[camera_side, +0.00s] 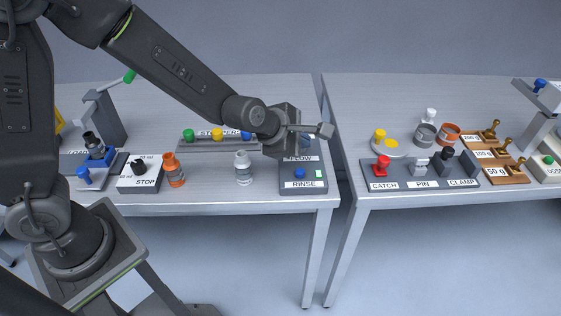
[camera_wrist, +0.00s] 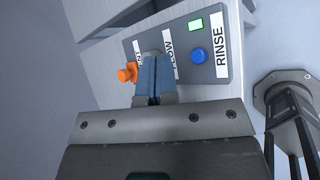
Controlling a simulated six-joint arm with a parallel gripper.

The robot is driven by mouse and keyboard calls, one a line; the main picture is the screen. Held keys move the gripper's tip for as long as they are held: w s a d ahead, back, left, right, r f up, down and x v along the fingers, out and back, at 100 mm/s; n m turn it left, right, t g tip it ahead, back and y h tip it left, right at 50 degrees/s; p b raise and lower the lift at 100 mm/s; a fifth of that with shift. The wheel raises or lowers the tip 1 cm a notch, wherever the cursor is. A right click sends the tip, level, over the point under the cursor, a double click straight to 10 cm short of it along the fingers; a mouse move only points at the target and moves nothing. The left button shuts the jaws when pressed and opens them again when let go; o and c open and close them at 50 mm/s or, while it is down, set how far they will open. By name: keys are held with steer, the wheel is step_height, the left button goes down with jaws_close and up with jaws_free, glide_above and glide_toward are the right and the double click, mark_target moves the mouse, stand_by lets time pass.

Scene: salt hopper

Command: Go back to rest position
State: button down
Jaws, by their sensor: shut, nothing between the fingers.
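My gripper shows in the wrist view with its two bluish fingers (camera_wrist: 154,68) together and nothing between them. They overlap a grey control panel (camera_wrist: 219,68) in the picture, and I cannot tell how far above it they are. In the side view the arm reaches over the back table, and its end is in front of part of the same panel (camera_side: 303,183). The fingers are hard to make out there. The panel carries a blue button (camera_wrist: 198,55), a green lit square (camera_wrist: 195,27) and RINSE and FLOW labels. An orange knob (camera_wrist: 127,73) shows beside the fingers.
A rail (camera_side: 200,146) with coloured knobs is behind. Across a narrow table gap are a CATCH, PIN and CLAMP panel (camera_side: 400,183) and wooden weight blocks (camera_side: 507,177).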

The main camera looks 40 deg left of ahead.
steer(key=s+a+r+m+g, duration=0.1)
steer(key=s+a+r+m, duration=0.5)
steer(key=s+r+m, duration=0.6)
steer(key=s+a+m+g+y, duration=0.1)
steer(key=s+a+m, duration=0.4)
steer(key=s+m, duration=0.7)
steer(key=shift+a+r+g+y, duration=0.3)
steer(key=shift+r+g, duration=0.05)
steer(key=shift+g, duration=0.25)
